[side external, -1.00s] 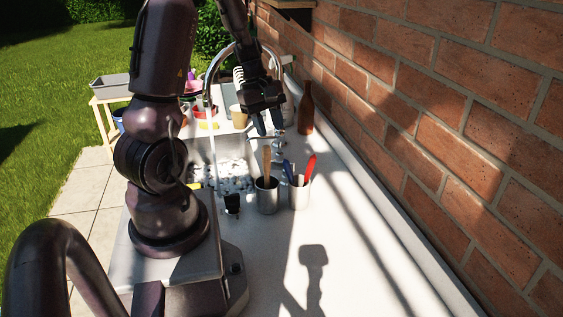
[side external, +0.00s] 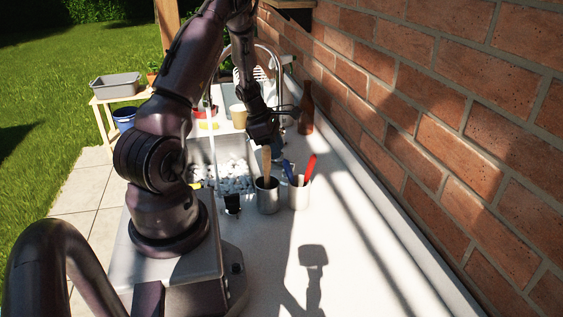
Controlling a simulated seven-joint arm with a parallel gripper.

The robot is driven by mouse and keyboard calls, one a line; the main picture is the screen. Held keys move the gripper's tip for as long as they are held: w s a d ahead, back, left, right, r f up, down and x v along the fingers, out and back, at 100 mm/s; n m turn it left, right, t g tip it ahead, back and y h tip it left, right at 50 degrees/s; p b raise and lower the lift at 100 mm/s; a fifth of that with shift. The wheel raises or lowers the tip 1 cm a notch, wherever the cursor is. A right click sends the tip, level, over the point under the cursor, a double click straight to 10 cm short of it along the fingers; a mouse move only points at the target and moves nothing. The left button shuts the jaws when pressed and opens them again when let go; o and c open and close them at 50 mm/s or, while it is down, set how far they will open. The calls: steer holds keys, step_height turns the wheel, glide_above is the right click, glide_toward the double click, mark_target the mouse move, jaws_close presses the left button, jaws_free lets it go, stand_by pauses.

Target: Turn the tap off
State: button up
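The tap is a tall, arched chrome spout (side external: 276,58) at the far side of the sink, partly hidden behind my arm. A thin pale vertical streak shows above the sink (side external: 204,150); I cannot tell for certain that it is running water. My gripper (side external: 266,140) is low and points down near the tap's base, just behind the cup with the wooden-handled tool. The tap's lever is not clear, being hidden or merged with the gripper. I cannot tell whether the fingers are open or touch the tap.
A brown bottle (side external: 306,110) stands by the brick wall (side external: 450,130). White pebbles (side external: 234,177) lie in the sink. The counter (side external: 350,265) in front is clear.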

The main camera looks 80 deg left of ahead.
mark_target(280, 167)
steer(key=x, duration=0.5)
jaws_close()
